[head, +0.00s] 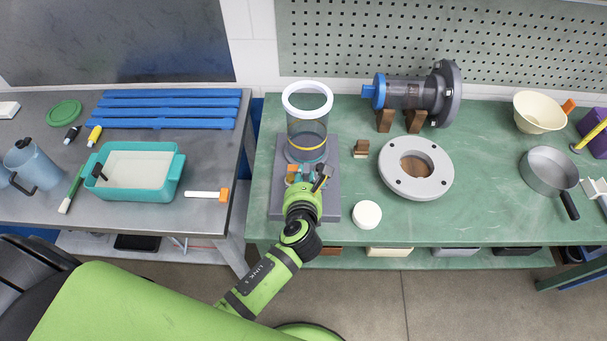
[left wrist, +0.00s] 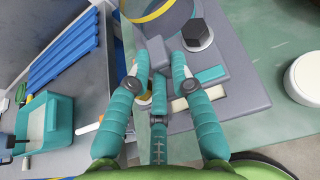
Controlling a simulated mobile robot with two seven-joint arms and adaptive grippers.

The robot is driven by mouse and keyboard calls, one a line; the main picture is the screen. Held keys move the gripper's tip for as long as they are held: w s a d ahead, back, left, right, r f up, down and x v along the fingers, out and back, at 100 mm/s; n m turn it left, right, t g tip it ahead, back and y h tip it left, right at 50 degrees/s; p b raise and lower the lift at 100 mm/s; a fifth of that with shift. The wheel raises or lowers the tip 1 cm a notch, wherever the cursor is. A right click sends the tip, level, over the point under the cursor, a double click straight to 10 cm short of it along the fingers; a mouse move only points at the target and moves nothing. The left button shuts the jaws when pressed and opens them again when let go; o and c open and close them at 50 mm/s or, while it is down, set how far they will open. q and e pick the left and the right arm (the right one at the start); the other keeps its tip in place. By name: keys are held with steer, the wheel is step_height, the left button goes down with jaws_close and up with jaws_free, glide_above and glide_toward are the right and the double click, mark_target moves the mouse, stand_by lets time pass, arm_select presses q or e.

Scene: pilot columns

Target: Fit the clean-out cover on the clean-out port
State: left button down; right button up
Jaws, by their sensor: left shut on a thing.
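The clear column (head: 306,125) with a white top rim and a yellow band stands upright on a grey base (head: 328,205). My left gripper (head: 306,180) is low at the column's near side, over the base. In the left wrist view its teal fingers (left wrist: 160,65) are shut on a small grey block-like piece (left wrist: 154,49), which looks like the clean-out cover. The piece is close to the column's foot (left wrist: 160,14). The clean-out port is not clearly visible, and I cannot tell whether the piece touches it. My right gripper is out of view.
A dark hexagonal knob (left wrist: 197,34) sits on the base beside the fingers. A white disc (head: 367,215) and a grey flange ring (head: 440,181) lie to the right. A dark flanged cylinder (head: 412,95) rests on wooden blocks behind. Green bench (head: 470,222) is free in front.

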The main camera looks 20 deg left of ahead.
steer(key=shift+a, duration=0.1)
arm_select(q)
steer(key=shift+r+p, duration=0.2)
steer(key=shift+p, duration=0.15)
steer(key=shift+s+f, duration=0.1)
steer(key=shift+f, duration=0.2)
step_height(320, 180, down, 3)
steer(key=shift+r+b, duration=0.1)
steer(key=shift+b, duration=1)
step_height(320, 180, down, 2)
steer(key=shift+b, duration=0.7)
steer(key=shift+f, duration=0.3)
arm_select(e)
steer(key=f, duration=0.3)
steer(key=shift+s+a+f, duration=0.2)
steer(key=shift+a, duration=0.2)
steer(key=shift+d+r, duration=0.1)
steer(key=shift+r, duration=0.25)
arm_select(q)
steer(key=shift+p, duration=0.6)
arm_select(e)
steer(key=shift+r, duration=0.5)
arm_select(q)
steer(key=shift+f+b, duration=0.85)
steer(key=shift+f, duration=0.3)
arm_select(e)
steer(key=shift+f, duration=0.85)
